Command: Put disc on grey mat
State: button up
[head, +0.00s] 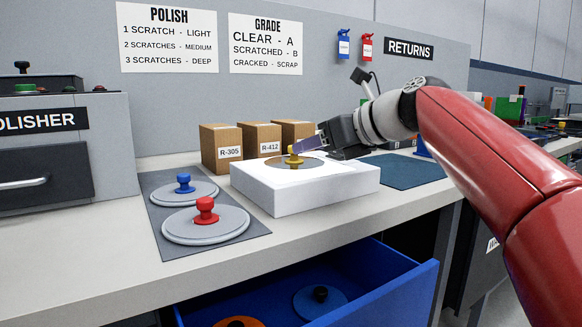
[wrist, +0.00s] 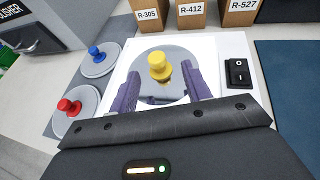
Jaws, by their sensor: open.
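A round disc with a yellow knob (head: 294,157) lies on a white box with a power switch. In the wrist view the disc looks grey (wrist: 158,92), its yellow knob upright. My gripper (head: 301,147) is open and reaches in from the right at the knob. In the wrist view my gripper's (wrist: 161,71) purple fingers stand on either side of the knob with gaps; contact is not visible. The grey mat (head: 163,245) lies on the counter left of the box. It bears a blue-knobbed disc (head: 184,190) behind and a red-knobbed disc (head: 206,225) in front.
Cardboard boxes (head: 221,148) stand behind the white box (head: 305,197). A dark teal mat (head: 408,171) lies to its right. Below the counter a blue drawer (head: 395,292) stands open with knobbed discs inside. The polisher (head: 60,165) stands at the left.

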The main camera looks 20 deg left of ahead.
aim_at(294, 156)
jog(key=x, duration=0.6)
jog(key=shift+s, duration=0.15)
grip_shut()
